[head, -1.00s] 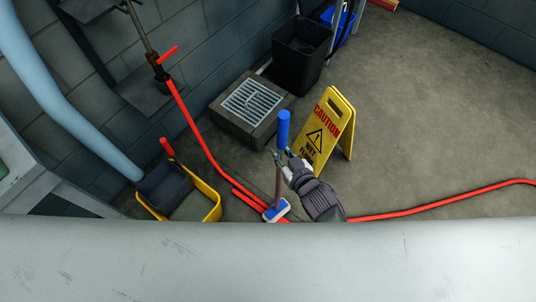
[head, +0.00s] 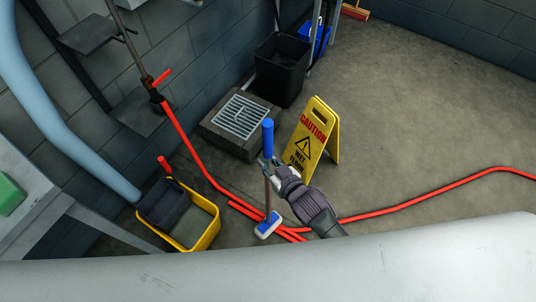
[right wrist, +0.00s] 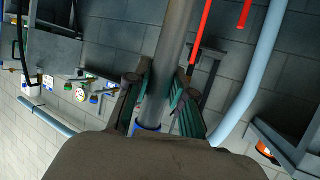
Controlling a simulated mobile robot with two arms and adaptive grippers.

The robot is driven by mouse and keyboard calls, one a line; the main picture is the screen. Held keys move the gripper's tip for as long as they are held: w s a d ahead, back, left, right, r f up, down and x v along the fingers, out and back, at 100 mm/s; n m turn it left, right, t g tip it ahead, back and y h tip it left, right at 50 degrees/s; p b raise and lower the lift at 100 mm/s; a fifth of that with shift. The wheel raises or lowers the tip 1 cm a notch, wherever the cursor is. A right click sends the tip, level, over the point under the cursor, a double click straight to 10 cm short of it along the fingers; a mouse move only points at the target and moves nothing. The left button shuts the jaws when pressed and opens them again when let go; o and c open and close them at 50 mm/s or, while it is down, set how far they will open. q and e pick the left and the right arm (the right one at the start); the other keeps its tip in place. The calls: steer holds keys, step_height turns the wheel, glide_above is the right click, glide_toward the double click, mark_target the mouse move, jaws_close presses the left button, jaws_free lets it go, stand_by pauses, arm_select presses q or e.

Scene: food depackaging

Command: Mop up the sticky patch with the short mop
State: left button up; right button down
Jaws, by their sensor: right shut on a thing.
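The short mop has a blue grip (head: 268,137), a thin metal shaft and a blue-and-white head (head: 267,225). It stands nearly upright. My right gripper (head: 267,164) is shut on the shaft just below the blue grip. In the right wrist view the grey shaft (right wrist: 168,60) runs between the two fingers of the right gripper (right wrist: 158,98). The mop head is low beside the red hose; I cannot tell whether it touches the floor. I cannot make out a sticky patch. My left gripper is not in view.
A yellow mop bucket (head: 208,233) stands left of the mop. A yellow caution sign (head: 325,125) stands just right of it. A red hose (head: 420,201) crosses the floor. A floor drain (head: 240,118) and a black bin (head: 282,75) are behind. Open floor lies at the right.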

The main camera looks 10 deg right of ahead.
mark_target(270, 159)
step_height(270, 159, up, 3)
steer(key=shift+r+p, duration=0.15)
steer(key=shift+p, duration=1)
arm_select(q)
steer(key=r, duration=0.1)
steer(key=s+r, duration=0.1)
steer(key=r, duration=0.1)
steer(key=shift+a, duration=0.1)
arm_select(e)
steer(key=shift+w, duration=0.1)
